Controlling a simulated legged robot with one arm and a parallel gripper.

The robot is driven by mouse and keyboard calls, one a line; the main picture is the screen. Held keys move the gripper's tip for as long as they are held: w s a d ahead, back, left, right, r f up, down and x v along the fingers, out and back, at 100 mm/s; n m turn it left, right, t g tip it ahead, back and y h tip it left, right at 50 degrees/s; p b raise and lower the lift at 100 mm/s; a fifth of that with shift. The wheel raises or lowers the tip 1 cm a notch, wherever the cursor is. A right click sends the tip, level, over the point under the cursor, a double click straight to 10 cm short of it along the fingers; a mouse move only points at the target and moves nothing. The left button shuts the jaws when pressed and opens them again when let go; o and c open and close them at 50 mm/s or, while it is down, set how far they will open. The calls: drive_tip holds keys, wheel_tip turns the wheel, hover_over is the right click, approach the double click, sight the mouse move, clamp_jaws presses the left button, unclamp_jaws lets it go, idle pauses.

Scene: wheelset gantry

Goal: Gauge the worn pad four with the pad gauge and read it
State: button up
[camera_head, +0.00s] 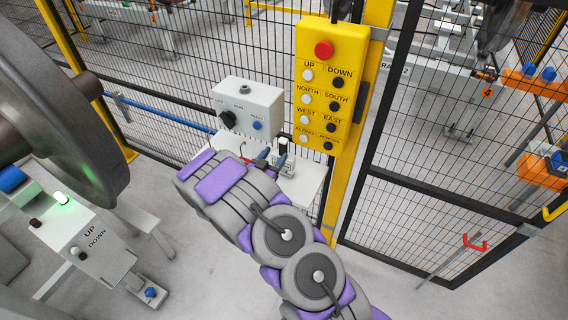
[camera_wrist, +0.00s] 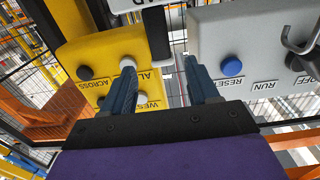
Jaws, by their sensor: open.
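My gripper (camera_head: 268,158) is open, its two blue fingers apart above a small white shelf (camera_head: 302,186) at the fence. In the wrist view the fingers (camera_wrist: 161,88) have nothing clearly held between them. A small white and dark item (camera_head: 283,148) stands close behind the fingers in the head view; I cannot tell whether it is the pad gauge. In the wrist view a white piece with cut-off black lettering (camera_wrist: 128,4) shows at the top edge. I cannot make out worn pad four in either view.
A yellow button pendant (camera_head: 328,85) hangs on the yellow post, right of a grey switch box (camera_head: 247,108). A large steel wheel (camera_head: 60,110) fills the upper left, above a grey UP/DOWN panel (camera_head: 80,240). Mesh fence (camera_head: 430,130) stands behind. Floor at lower right is clear.

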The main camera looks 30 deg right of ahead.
sight(281, 145)
drive_tip(key=shift+x, duration=1.05)
drive_tip(key=shift+w+a, duration=0.2)
drive_tip(key=shift+w, duration=0.1)
drive_tip(key=b+x, duration=0.1)
drive_tip(key=x, duration=0.2)
drive_tip(key=b+x, duration=0.1)
drive_tip(key=x, duration=0.1)
drive_tip(key=shift+s+d, duration=0.1)
drive_tip(key=shift+d, duration=0.4)
drive_tip(key=shift+a, duration=0.45)
drive_tip(key=shift+c, duration=1.2)
drive_tip(key=shift+d, duration=0.3)
drive_tip(key=c, duration=0.4)
clamp_jaws()
drive_tip(key=shift+a, duration=0.1)
